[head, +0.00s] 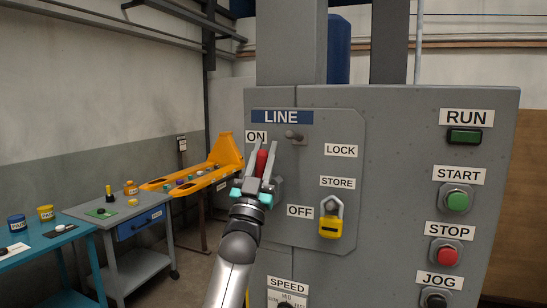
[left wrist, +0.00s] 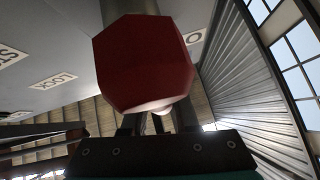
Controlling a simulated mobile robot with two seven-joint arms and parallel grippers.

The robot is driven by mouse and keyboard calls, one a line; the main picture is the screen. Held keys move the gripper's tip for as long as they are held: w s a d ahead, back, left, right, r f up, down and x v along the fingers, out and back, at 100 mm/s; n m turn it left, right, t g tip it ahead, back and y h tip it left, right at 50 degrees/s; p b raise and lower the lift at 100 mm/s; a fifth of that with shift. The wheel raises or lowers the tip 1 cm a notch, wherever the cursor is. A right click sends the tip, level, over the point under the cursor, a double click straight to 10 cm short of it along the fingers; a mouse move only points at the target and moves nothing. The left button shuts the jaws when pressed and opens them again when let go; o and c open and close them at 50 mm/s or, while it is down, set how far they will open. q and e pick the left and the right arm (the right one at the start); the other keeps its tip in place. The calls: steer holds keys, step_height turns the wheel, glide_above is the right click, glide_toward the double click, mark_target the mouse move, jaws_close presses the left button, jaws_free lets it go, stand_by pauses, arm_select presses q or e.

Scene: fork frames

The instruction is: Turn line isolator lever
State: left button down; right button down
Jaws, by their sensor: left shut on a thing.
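The line isolator lever's red grip (head: 261,163) shows at the left edge of the grey panel, below the blue LINE plate (head: 282,117) and close to the ON label (head: 256,136). My left gripper (head: 262,150) has its two fingers on either side of the red grip and is shut on it. In the left wrist view the red grip (left wrist: 145,62) fills the upper middle, with the finger bases below it. The lever's arm and pivot are mostly hidden in the head view. My right gripper is not in view.
A yellow padlock (head: 330,228) hangs under the STORE label. A small grey peg (head: 293,136) sticks out below the LINE plate. START (head: 458,202) and STOP (head: 446,254) buttons are at right. A yellow pallet jack (head: 205,172) and a grey cart (head: 125,230) stand to the left.

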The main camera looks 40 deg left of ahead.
arm_select(q)
steer(key=shift+s+a+n+g+y, duration=0.1)
steer(key=shift+a+n+g+y, duration=0.25)
steer(key=shift+n+y, duration=0.5)
steer(key=shift+s+a+n+g+y, duration=0.1)
steer(key=shift+a+n+g+y, duration=0.25)
steer(key=shift+n+y, duration=0.45)
steer(key=shift+n, duration=0.25)
steer(key=c, duration=0.7)
jaws_free()
steer(key=shift+f, duration=0.1)
steer(key=shift+s+d+f, duration=0.15)
steer(key=shift+s+f, duration=0.05)
steer(key=shift+f, duration=0.1)
steer(key=b+v, duration=0.4)
steer(key=v, duration=1)
steer(key=shift+s, duration=0.2)
